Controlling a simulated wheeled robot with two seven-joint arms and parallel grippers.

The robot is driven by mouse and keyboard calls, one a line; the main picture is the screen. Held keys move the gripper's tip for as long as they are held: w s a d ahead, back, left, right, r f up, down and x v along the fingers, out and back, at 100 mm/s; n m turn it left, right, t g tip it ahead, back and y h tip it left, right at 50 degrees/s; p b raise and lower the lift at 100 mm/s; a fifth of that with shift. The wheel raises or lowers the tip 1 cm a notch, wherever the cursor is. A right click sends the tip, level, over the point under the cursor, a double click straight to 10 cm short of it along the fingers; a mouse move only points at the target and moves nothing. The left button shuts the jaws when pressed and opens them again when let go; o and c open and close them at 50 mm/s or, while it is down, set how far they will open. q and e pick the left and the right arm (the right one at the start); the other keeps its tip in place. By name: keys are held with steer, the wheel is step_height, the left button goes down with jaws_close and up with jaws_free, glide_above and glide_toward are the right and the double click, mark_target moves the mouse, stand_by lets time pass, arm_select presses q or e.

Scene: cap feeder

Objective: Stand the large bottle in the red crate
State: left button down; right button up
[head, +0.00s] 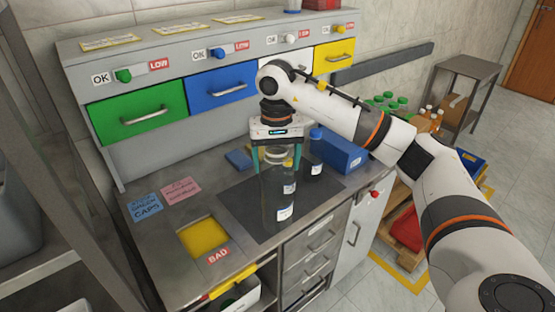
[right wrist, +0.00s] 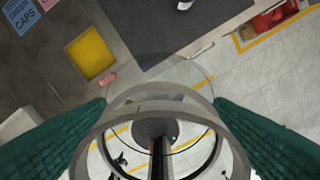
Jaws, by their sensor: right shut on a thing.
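The large bottle (head: 279,200) is clear, with pale labels, and hangs upright in my right gripper (head: 276,158). The gripper's two teal fingers are shut on its upper part. In the right wrist view the bottle's open mouth (right wrist: 160,100) shows between the fingers. The bottle's base appears in front of the dark mat; whether it touches the counter I cannot tell for certain. A red crate (head: 406,226) is low down at the right of the counter, partly hidden by my right arm. A red thing, likely this crate, also shows in the right wrist view (right wrist: 272,20). My left gripper is not in view.
A dark bottle with a blue cap (head: 315,152) stands on the counter beside a blue box (head: 343,154). A yellow BAD opening (head: 203,238) is at the front left. Coloured drawers (head: 220,90) line the back.

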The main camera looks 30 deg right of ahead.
mark_target(276, 194)
steer(key=shift+s+a+f, duration=0.25)
steer(key=shift+s+f, duration=0.1)
steer(key=shift+s, duration=0.3)
steer(key=shift+s+a+f, duration=0.2)
steer(key=shift+s+f, duration=0.1)
steer(key=shift+s, duration=0.3)
steer(key=shift+n, duration=0.6)
steer(key=f, duration=0.1)
steer(key=s+a+f, duration=0.1)
steer(key=f, duration=0.1)
steer(key=a+f, duration=0.1)
steer(key=shift+s+f, duration=0.2)
steer(key=shift+s, duration=0.1)
steer(key=s+a+f+n, duration=0.2)
steer(key=s+a+f, duration=0.3)
steer(key=s+f, duration=0.2)
steer(key=s+a+f+n, duration=0.2)
steer(key=s+a+f, duration=0.3)
steer(key=s+f, duration=0.3)
step_height(276, 194, down, 4)
steer(key=shift+a+r, duration=0.1)
steer(key=shift+a, duration=0.3)
steer(key=shift+d, duration=0.1)
